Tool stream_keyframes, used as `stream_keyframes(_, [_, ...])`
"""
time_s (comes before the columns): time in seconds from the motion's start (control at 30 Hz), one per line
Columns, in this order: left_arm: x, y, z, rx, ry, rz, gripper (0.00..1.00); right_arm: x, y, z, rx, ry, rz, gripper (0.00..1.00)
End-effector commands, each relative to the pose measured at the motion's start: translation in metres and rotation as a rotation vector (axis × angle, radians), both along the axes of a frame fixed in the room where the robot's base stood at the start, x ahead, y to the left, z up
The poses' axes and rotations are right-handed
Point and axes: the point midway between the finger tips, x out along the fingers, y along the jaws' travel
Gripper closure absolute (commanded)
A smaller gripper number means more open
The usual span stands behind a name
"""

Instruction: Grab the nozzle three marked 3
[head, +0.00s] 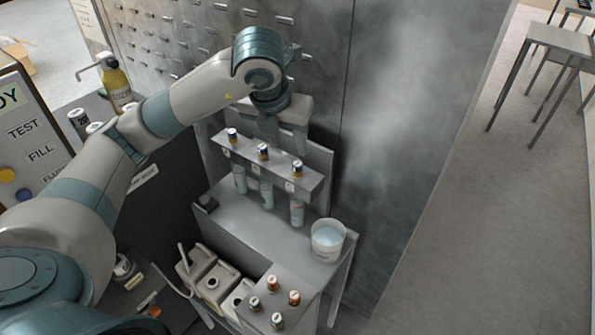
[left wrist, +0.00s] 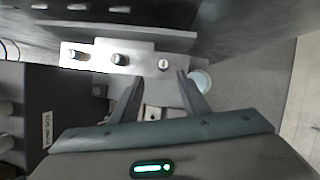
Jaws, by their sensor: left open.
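Small labels sit on the rack front, but I cannot read the numbers. My left gripper (head: 287,133) is open and empty, above and behind the rack near its right end. In the left wrist view, the right nozzle's top (left wrist: 163,63) lies just beyond the gap between the fingertips (left wrist: 160,78). My right gripper is not in view.
A white bucket (head: 328,240) with blue liquid stands right of the rack. Several loose fittings (head: 272,282) stand on the front shelf beside white jugs (head: 217,283). A yellow bottle (head: 117,86) and control panel (head: 28,140) are left.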

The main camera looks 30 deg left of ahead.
Motion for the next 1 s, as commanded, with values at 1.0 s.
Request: stream_keyframes(1.0, [0.022, -0.001, -0.054, 0.000, 0.004, -0.001, 0.58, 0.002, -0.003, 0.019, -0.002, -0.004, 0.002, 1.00])
